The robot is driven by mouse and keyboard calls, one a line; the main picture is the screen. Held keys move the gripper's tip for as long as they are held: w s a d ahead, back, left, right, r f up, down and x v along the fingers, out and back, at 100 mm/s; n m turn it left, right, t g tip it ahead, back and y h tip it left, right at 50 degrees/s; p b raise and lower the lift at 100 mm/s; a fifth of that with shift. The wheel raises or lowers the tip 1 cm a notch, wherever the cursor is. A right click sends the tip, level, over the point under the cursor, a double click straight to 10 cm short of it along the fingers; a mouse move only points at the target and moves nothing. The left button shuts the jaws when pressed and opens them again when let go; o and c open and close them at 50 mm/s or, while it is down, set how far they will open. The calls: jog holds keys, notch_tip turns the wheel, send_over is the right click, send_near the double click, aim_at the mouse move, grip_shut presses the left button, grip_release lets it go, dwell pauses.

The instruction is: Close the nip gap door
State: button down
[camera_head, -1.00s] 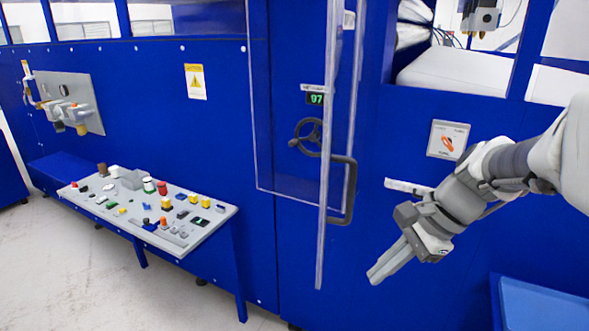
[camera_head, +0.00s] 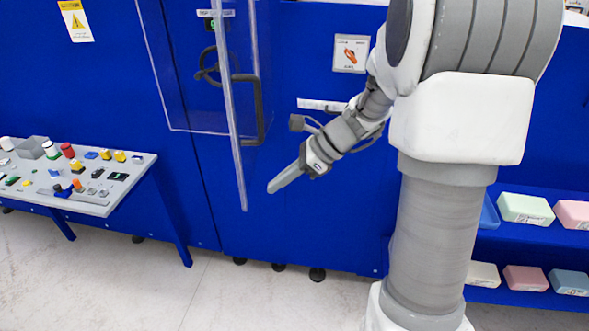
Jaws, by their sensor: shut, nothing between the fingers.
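The nip gap door is a clear panel (camera_head: 190,90) with a pale edge and a dark handle (camera_head: 259,112). It stands ajar, its near edge swung out from the blue machine front. My gripper (camera_head: 272,188) is shut and empty, pointing down and left. In the picture it is just right of the door's lower edge and below the handle, with a visible gap to both.
Shelves with coloured foam blocks (camera_head: 525,209) stand at lower right, behind my arm. Pale floor (camera_head: 240,300) in front is clear.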

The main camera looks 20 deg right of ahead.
aim_at(245, 194)
jog(key=shift+w+a+f, duration=0.1)
jog(key=shift+w+a, duration=0.15)
jog(key=shift+a, duration=0.5)
jog(key=shift+w+a+f, duration=0.1)
jog(key=shift+w+a, duration=0.2)
jog(key=shift+a, duration=0.4)
jog(key=shift+w+a+f, duration=0.1)
jog(key=shift+w+a, duration=0.15)
jog(key=shift+a, duration=0.5)
